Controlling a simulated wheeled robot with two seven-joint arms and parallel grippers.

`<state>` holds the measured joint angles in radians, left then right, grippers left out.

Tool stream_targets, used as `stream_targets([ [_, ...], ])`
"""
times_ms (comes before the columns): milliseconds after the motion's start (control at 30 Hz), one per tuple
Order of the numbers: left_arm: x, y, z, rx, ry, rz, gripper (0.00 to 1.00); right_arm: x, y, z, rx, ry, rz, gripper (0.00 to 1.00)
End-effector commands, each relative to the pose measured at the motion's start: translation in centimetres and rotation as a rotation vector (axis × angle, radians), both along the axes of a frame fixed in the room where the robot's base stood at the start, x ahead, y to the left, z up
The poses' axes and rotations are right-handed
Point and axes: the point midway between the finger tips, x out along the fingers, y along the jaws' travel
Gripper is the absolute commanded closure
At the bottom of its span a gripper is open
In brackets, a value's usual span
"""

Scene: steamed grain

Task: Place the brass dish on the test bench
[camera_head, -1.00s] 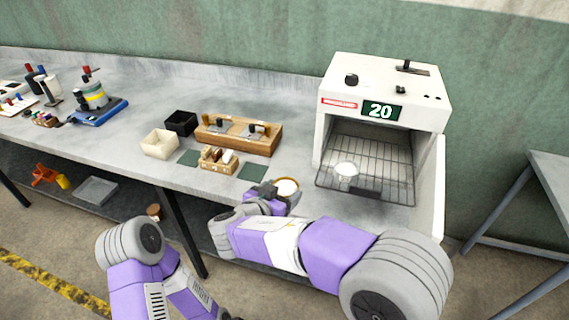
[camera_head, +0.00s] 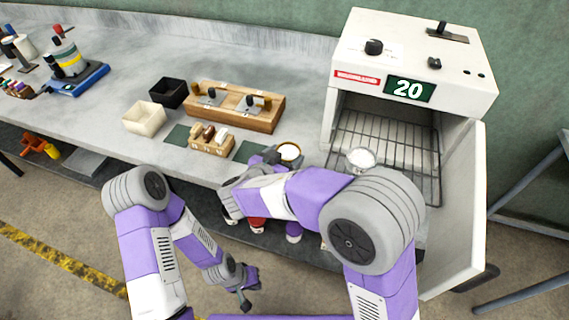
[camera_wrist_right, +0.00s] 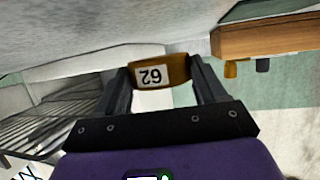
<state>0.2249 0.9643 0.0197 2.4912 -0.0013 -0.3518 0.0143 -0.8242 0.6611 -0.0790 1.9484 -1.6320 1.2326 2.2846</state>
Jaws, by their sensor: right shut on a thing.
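The brass dish (camera_head: 289,153) is a small round dish with pale contents, at the front edge of the grey test bench (camera_head: 95,118). My right gripper (camera_head: 272,156) is shut on it. In the right wrist view the brass dish (camera_wrist_right: 160,71), with a white number label, sits between the two dark fingers of the right gripper (camera_wrist_right: 162,82). I cannot tell whether the dish touches the bench top. My left gripper (camera_head: 247,288) hangs low in front of the bench, over the floor, with nothing visible in it; its finger gap is unclear.
A white oven (camera_head: 415,55) reading 20 stands open at right, a clear bowl (camera_head: 361,159) at its rack. Left of the dish are a green mat (camera_head: 249,150), a small wooden rack (camera_head: 211,141), a wooden block (camera_head: 262,118), a white bin (camera_head: 144,116) and a black bin (camera_head: 168,92).

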Motion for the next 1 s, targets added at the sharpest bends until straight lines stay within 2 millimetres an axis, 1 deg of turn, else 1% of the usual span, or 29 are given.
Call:
stream_targets([
  [33, 0.0, 0.0, -0.5, 0.0, 0.0, 0.0, 1.0, 0.0, 0.0, -1.2, -0.003, 0.001, 0.0, 0.61],
  [133, 0.0, 0.0, -0.7, 0.0, 0.0, 0.0, 1.0, 0.0, 0.0, -2.3, -0.001, 0.002, 0.0, 0.61],
  [200, 0.0, 0.0, -0.7, 0.0, -0.001, 0.0, 1.0, 0.0, 0.0, -2.6, 0.0, 0.001, -0.001, 0.61],
  [467, 0.0, 0.0, -0.7, 0.0, -0.001, 0.0, 1.0, 0.0, 0.0, -2.6, 0.001, 0.0, 0.0, 0.61],
  [600, 0.0, 0.0, -1.2, 0.0, -0.001, 0.0, 1.0, 0.0, 0.0, -3.1, 0.001, 0.0, 0.0, 0.61],
  [633, 0.0, 0.0, -1.1, 0.0, -0.001, 0.0, 1.0, 0.0, 0.0, -3.0, 0.0, 0.0, 0.0, 0.26],
  [700, 0.0, 0.0, -1.1, 0.0, -0.001, 0.0, 1.0, 0.0, 0.0, -2.9, 0.0, 0.001, 0.0, 0.16],
  [767, 0.0, 0.0, -1.0, 0.0, -0.001, 0.0, 1.0, 0.0, 0.0, -2.9, 0.0, 0.001, 0.0, 0.06],
  [800, 0.0, 0.0, -1.0, 0.0, -0.001, 0.0, 1.0, 0.0, 0.0, -2.9, 0.0, 0.001, 0.0, 0.04],
  [1000, 0.0, 0.0, -1.0, 0.0, -0.001, 0.0, 1.0, 0.0, 0.0, -2.9, 0.0, 0.001, 0.0, 0.04],
])
